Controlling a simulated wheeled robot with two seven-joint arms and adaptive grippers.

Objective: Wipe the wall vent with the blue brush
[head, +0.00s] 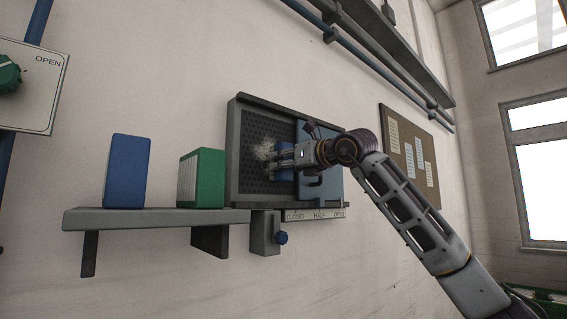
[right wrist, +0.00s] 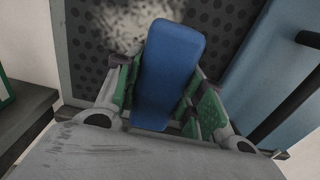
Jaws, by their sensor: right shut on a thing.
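The wall vent (head: 243,185) is a dark perforated panel in a grey frame, with a pale dusty patch (head: 265,150) on it. A blue sliding plate (head: 325,187) covers its right part. My right gripper (head: 284,157) is in front of the vent, shut on the blue brush (head: 283,148). In the right wrist view the brush (right wrist: 168,75) stands between the green-padded fingers, its far end over the perforated panel (right wrist: 225,25) beside the pale patch (right wrist: 122,22). I cannot tell whether the brush touches the panel. My left gripper is not in view.
A grey shelf (head: 150,219) left of the vent holds a blue block (head: 127,171) and a green box (head: 203,178). A notice board (head: 408,155) hangs to the right.

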